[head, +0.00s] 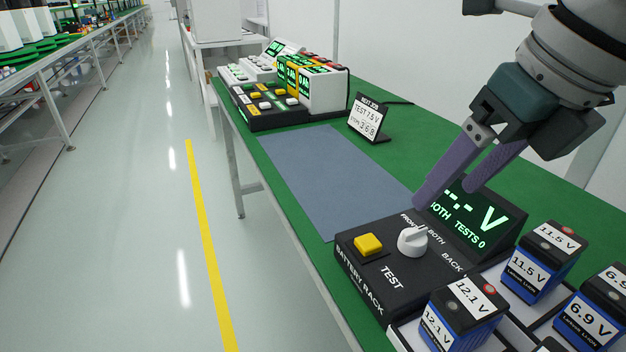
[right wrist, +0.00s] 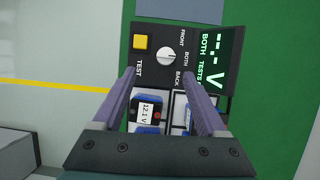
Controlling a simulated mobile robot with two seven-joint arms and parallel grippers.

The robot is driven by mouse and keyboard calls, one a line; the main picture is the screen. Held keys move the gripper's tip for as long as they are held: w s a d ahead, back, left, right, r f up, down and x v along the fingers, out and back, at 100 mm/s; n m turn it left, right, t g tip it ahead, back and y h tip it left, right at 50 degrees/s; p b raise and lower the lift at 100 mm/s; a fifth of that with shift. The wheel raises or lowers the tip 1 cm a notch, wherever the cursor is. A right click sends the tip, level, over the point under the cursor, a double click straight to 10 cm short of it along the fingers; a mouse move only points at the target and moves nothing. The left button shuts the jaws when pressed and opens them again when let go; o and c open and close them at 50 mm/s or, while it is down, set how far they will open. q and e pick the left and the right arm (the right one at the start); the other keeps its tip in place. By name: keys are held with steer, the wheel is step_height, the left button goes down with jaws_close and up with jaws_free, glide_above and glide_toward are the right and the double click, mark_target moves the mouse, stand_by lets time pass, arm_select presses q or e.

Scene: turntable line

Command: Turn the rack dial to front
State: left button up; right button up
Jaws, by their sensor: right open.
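The rack dial is a white round knob (head: 412,241) on the black battery rack (head: 362,262). Labels FRONT, BOTH and BACK stand around it, and its ridge points toward BOTH. The rack's screen (head: 470,216) shows "--.- V" and "BOTH TESTS 0" in green. My right gripper (head: 445,194) is open, its purple fingers angled down above and behind the dial in the head view. In the right wrist view the dial (right wrist: 167,56) lies beyond the fingertips (right wrist: 160,73); contact does not show. My left gripper is not in view.
A yellow TEST button (head: 368,244) sits beside the dial. Blue batteries, 12.1 V (head: 462,312) and 11.5 V (head: 541,262), stand in the rack's slots. A small sign (head: 369,118) and a grey mat (head: 325,170) lie farther along the green table. The mat is bare.

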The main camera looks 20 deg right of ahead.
mark_target(417, 231)
steer(key=x, duration=0.6)
steer(key=d+b+x, duration=0.1)
steer(key=x, duration=0.3)
steer(key=shift+d+f, duration=0.1)
jaws_close()
stand_by(0.3)
